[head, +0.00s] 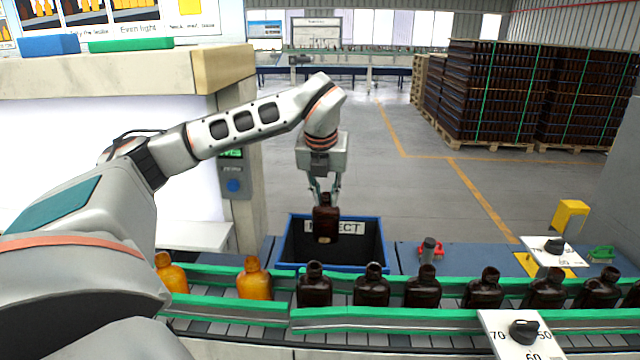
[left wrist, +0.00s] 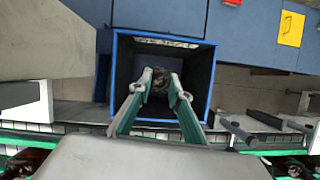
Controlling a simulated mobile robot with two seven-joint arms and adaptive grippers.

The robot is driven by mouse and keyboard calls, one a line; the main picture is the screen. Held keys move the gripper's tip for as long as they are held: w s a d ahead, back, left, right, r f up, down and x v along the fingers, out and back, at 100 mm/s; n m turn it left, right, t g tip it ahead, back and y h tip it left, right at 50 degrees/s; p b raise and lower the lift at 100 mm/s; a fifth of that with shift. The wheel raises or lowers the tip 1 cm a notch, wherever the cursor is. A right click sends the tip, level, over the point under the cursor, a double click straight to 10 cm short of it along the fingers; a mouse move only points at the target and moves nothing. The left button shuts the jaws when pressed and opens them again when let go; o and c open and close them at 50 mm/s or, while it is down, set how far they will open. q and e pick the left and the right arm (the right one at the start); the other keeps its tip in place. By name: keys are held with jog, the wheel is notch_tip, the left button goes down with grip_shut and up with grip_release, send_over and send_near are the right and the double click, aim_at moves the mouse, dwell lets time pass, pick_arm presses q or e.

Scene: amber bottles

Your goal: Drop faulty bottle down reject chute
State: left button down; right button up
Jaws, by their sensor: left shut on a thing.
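My left gripper (head: 323,192) is shut on a dark amber bottle (head: 325,220). The bottle hangs upright above the open reject chute (head: 284,243), a dark bin with a blue rim and a "REJECT" label on its back wall. In the left wrist view, the gripper (left wrist: 159,93) points down into the chute (left wrist: 116,78). The held bottle (left wrist: 157,77) shows dark between the fingertips, against the dark inside. A paler patch shows near the bottle's lower end. My right gripper is in neither view.
A conveyor with green rails (head: 400,317) runs across the front, carrying several dark bottles (head: 422,288) and two lighter orange ones (head: 254,280). A red button unit (head: 431,250) stands right of the chute. Pallets of bottles (head: 520,95) stand at the back right.

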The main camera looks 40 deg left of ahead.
pick_arm(q)
jog(key=shift+f, duration=0.75)
jog(key=shift+d, duration=0.1)
jog(key=c, duration=1.8)
grip_release()
jog(key=v, duration=0.5)
jog(key=shift+w, duration=0.15)
jog(key=s+d, duration=0.2)
jog(key=s, duration=0.1)
jog(key=s+d, duration=0.2)
jog(key=s, duration=0.1)
jog(key=s+d, duration=0.2)
jog(key=s, duration=0.2)
jog(key=shift+d, duration=0.4)
jog(key=shift+s, duration=0.1)
